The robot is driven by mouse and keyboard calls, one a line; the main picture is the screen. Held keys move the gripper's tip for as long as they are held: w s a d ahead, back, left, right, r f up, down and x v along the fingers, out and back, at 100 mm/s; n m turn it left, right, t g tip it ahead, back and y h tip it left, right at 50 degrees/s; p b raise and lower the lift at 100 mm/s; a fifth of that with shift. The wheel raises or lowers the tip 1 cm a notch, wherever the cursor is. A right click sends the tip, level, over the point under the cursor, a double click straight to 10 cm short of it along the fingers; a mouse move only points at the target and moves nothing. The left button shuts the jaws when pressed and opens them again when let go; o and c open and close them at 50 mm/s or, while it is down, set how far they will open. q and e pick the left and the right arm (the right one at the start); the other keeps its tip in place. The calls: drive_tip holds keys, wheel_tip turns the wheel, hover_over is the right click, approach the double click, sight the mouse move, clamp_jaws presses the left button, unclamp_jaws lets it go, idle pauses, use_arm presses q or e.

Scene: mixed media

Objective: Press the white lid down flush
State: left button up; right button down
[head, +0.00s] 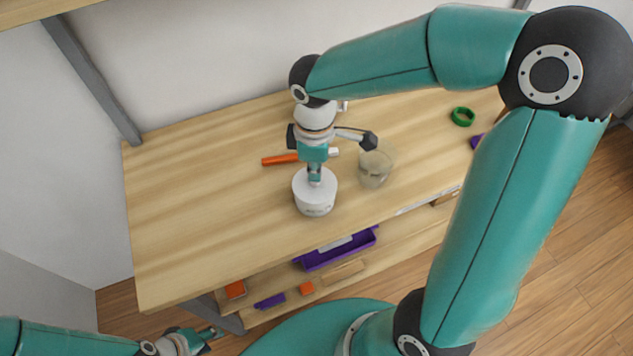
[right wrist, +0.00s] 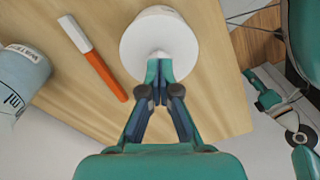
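A round white lid (head: 303,187) sits on top of a short jar (head: 316,211) near the front of the wooden table in the head view. The lid fills the upper middle of the right wrist view (right wrist: 143,38). My right gripper (head: 314,180) points straight down over the lid. In the right wrist view its fingertips (right wrist: 160,68) are together at the lid's middle; whether they grip a small knob there is unclear. I cannot tell whether the lid's rim is flush. My left gripper (head: 211,340) is low at the left, off the table's front, with fingers apart and empty.
A clear glass jar (head: 375,166) stands close to the right of the lidded jar. An orange and white marker (head: 280,159) lies behind it. A green ring (head: 462,117) lies at the back right. A purple tray (head: 338,251) sits on the lower shelf. The table's left side is clear.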

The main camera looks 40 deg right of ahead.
wheel_tip(320, 180, up, 7)
drive_tip(key=p, duration=0.5)
drive_tip(key=shift+p, duration=0.4)
wheel_tip(320, 180, up, 12)
idle(0.7)
drive_tip(key=shift+f, duration=0.1)
idle(0.4)
